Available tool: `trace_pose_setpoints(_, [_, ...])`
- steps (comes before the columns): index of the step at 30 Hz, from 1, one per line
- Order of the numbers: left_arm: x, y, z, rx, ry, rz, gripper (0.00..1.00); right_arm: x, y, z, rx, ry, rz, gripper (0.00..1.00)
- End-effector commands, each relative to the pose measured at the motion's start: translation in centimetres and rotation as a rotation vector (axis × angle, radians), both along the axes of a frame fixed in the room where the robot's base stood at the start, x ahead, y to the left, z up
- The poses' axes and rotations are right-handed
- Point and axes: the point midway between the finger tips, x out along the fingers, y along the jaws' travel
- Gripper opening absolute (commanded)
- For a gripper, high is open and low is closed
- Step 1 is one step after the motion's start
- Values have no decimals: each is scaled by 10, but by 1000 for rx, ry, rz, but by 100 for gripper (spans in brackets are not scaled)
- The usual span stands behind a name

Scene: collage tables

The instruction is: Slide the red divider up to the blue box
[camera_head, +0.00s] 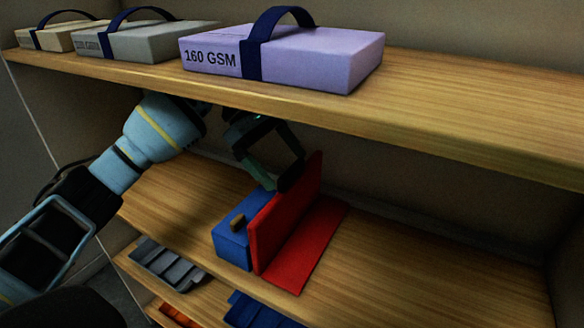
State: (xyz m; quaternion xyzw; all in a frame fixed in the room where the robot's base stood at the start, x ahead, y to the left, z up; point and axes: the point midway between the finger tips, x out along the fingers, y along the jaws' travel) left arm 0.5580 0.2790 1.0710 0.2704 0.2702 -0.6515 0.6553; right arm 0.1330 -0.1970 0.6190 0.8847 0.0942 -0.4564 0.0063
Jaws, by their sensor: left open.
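The red divider (287,213) stands upright on the middle shelf, with its flat red foot (311,248) lying on the wood to the right. The blue box (233,243) is directly left of the divider's upright plate, and no clear gap shows between them. Whether a finger touches either one cannot be told. My right gripper is not in view.
The upper shelf (440,100) overhangs my left arm and carries a lilac 160 GSM pack (300,58) and two other strapped packs. The middle shelf (420,265) is clear right of the divider. Grey (167,262) and blue (262,312) trays sit below.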

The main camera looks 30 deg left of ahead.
Motion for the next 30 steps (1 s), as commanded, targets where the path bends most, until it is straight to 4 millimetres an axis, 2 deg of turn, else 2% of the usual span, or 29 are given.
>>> trace_pose_setpoints(3, [1,27,-3,-1,3,6,100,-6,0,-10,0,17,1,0])
trace_pose_setpoints(9, [0,67,-3,-1,4,5,100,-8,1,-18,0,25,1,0])
trace_pose_setpoints(15, [0,92,-1,-1,1,1,100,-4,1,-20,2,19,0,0])
trace_pose_setpoints(21, [-1,102,0,-1,-1,1,100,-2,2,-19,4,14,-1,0])
trace_pose_setpoints(30, [-1,102,0,0,0,0,100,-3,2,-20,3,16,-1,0])
